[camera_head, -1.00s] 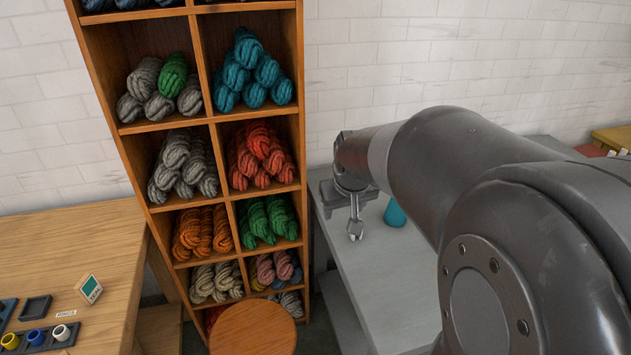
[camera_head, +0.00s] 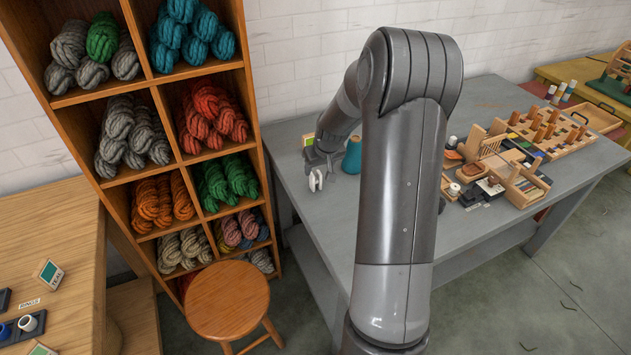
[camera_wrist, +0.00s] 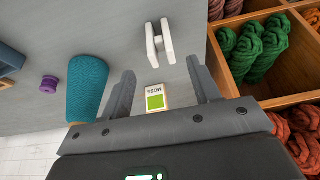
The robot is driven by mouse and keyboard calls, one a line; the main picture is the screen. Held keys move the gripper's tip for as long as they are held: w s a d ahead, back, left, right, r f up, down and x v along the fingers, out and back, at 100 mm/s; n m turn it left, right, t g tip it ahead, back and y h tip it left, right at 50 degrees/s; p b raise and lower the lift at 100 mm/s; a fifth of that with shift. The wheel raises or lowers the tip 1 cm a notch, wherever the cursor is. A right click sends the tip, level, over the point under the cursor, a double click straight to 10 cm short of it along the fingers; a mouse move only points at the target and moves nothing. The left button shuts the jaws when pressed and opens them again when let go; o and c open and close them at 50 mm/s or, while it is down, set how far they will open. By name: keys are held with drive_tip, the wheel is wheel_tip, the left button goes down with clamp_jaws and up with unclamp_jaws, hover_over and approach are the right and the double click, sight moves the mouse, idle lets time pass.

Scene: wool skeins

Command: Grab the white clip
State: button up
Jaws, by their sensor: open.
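The white clip (camera_wrist: 159,43) lies on the grey table in the wrist view, at top centre, its two bars joined in an H shape. My gripper (camera_wrist: 161,68) is open, with its fingers pointing toward the clip. The clip shows just beyond the fingertips and between their lines; nothing is held. In the head view a small white shape, likely the clip (camera_head: 316,181), shows at the end of my gripper near the table's left edge. My arm covers part of the table there.
A teal cone (camera_wrist: 87,88) stands left of my fingers, with a purple spool (camera_wrist: 49,84) farther left. A card marked MOSS (camera_wrist: 157,97) shows between the fingers. The yarn shelf (camera_head: 258,115) borders the table's left side; a round stool (camera_head: 228,300) stands before it. Wooden trays (camera_head: 522,187) fill the table's right.

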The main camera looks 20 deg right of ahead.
sight(316, 178)
drive_tip(key=shift+x, duration=4.3)
drive_tip(key=shift+s+a+f, duration=0.1)
drive_tip(key=shift+s, duration=0.1)
drive_tip(key=shift+c, duration=0.4)
drive_tip(key=c, duration=1)
drive_tip(key=shift+o, duration=0.2)
